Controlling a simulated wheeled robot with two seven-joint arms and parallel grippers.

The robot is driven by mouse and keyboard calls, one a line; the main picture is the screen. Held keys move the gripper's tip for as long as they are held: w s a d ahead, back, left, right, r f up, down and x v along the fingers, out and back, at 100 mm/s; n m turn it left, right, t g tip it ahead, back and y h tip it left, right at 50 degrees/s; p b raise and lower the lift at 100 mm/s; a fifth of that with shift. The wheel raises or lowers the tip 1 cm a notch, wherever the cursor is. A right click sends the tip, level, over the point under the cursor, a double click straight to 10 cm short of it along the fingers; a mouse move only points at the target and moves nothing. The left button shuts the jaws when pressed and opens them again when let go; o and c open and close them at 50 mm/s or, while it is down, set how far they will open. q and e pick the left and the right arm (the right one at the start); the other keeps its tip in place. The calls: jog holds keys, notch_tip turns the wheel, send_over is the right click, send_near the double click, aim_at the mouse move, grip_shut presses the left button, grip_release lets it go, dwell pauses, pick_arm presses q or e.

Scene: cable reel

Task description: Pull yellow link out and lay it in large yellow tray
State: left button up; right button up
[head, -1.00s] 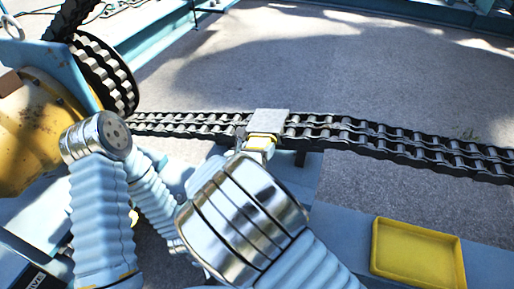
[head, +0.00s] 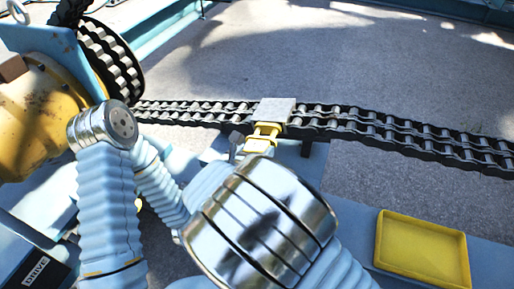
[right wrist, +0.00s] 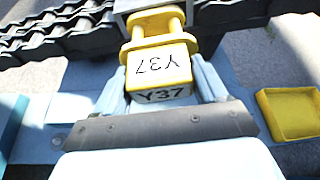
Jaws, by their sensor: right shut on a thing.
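The yellow link (head: 265,136) sticks out from the near side of a grey block (head: 275,110) on the dark chain. In the right wrist view the link (right wrist: 158,60) bears the mark Y37, and its far pins still reach the block. My right gripper (right wrist: 161,88) is shut on the link's near end, with one finger on each side. In the head view my right arm partly hides the gripper (head: 248,146). The large yellow tray (head: 422,247) is empty at the lower right, and also shows in the right wrist view (right wrist: 290,113). My left gripper is not in view.
The double-row chain (head: 400,133) runs across the picture to a toothed wheel (head: 110,62) beside a yellow drum (head: 35,110) at the left. A pale blue bench (head: 345,225) lies between the link and the tray, with clear surface around the tray.

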jog(key=s+a+b, duration=0.1)
jog(key=s+a, duration=0.2)
jog(key=s, duration=0.6)
dwell(0.8)
jog(key=shift+r, duration=0.15)
notch_tip(320, 180, up, 9)
jog(key=p, duration=0.5)
dwell(0.5)
